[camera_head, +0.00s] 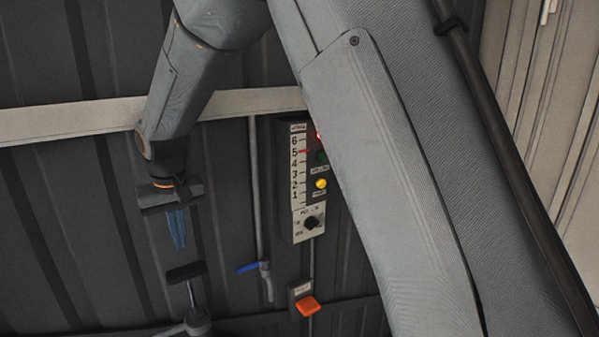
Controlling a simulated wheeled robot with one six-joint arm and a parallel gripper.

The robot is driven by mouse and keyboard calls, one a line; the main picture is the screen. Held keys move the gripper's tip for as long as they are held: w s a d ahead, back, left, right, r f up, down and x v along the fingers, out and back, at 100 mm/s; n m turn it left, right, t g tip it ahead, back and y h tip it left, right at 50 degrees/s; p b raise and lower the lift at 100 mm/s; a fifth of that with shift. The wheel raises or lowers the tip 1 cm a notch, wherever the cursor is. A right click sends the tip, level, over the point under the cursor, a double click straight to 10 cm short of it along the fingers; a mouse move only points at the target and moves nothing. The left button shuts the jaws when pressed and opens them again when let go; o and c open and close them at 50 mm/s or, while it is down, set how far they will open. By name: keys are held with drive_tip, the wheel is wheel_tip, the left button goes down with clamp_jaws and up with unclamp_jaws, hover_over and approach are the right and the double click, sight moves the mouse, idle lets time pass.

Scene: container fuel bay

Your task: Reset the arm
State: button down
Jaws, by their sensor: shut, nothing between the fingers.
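My gripper (177,230) hangs at the left of the head view, pointing down. Its bluish fingers are shut together with nothing between them. It is in front of the dark ribbed wall, just above a black T-shaped handle (187,272); I cannot tell the depth gap between them. My grey arm comes down from the top, and a large grey link fills the middle and right of the view, hiding part of the wall and the right edge of the panel.
A gauge panel (299,215) numbered 1 to 6 has a red light, a yellow light (321,184) and a black knob (312,222). Below are a blue-handled valve lever (248,267) on a pipe and an orange switch (307,306). A pale rail (60,121) crosses the wall.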

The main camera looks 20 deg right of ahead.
drive_tip(key=s+d+f+m+b, duration=0.1)
drive_tip(key=s+d+f+b, duration=0.2)
drive_tip(key=s+d+f, duration=0.3)
drive_tip(key=s+d+f+m+b, duration=0.1)
drive_tip(key=s+d+f+b, duration=0.3)
drive_tip(key=d, duration=0.8)
drive_tip(key=s+d+f+m+b, duration=0.1)
drive_tip(key=s+d+f+b, duration=0.3)
drive_tip(key=s+d+f, duration=0.4)
drive_tip(key=shift+s+d+f+g+h, duration=0.3)
drive_tip(key=shift+s+d+f+g, duration=0.1)
drive_tip(key=shift+d, duration=0.1)
drive_tip(key=shift+w+r, duration=0.1)
drive_tip(key=shift+r, duration=0.05)
